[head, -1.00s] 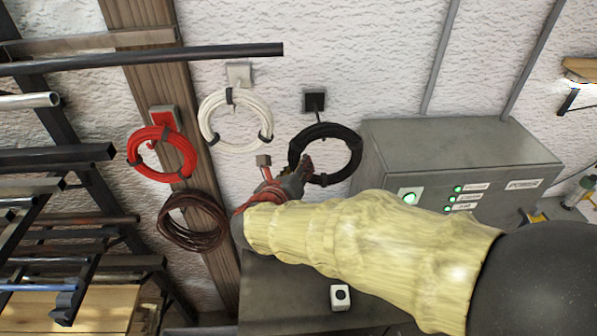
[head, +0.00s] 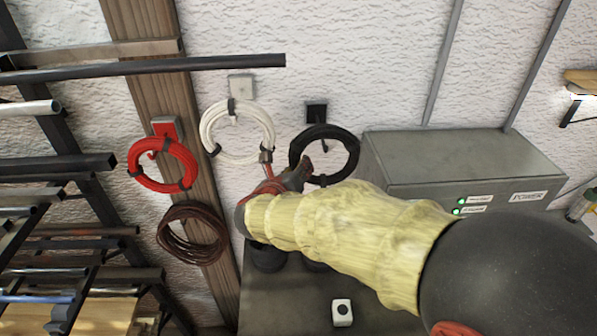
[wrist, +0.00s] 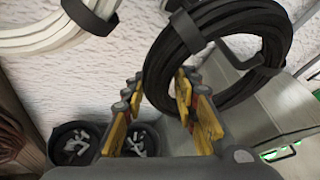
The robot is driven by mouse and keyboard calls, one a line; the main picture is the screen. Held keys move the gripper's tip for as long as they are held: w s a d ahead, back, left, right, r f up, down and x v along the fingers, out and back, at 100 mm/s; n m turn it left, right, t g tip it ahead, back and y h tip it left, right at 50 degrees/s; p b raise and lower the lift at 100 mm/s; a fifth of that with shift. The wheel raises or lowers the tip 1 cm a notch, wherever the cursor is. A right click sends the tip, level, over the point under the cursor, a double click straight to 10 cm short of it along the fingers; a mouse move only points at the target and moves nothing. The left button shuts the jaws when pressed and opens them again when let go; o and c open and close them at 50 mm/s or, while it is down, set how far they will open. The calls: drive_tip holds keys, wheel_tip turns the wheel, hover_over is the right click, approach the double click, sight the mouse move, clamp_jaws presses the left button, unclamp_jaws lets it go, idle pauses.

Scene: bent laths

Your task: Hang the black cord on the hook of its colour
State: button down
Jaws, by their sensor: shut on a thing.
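The black cord (head: 355,150) is a taped coil in front of the white wall. Its top edge overlaps the lower part of the black hook's square plate (head: 316,108); I cannot tell whether it sits over the prong. My gripper (head: 285,165) is at the coil's lower left, shut on it. In the wrist view the cord (wrist: 160,60) passes between the yellow-padded fingers (wrist: 155,112). The rest of the coil stands up beyond the fingertips, tilted.
A white cord (head: 205,128) hangs on a white hook and a red cord (head: 140,175) on a red one, with a brown cord (head: 165,235) below. A grey power box (head: 450,160) stands close to the right. Racked bars (head: 150,66) reach in from the left.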

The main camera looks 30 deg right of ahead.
drive_tip(key=shift+w+d, duration=0.15)
drive_tip(key=shift+w, duration=0.1)
drive_tip(key=shift+w+d+f+b, duration=0.15)
drive_tip(key=shift+w+f+b, duration=0.3)
drive_tip(key=shift+f+b, duration=0.25)
drive_tip(key=shift+w+f+b, duration=0.1)
drive_tip(key=shift+f+b, duration=0.2)
drive_tip(key=shift+f, duration=0.05)
drive_tip(key=shift+f, duration=0.15)
drive_tip(key=c, duration=1.3)
unclamp_jaws()
drive_tip(key=shift+f, duration=0.1)
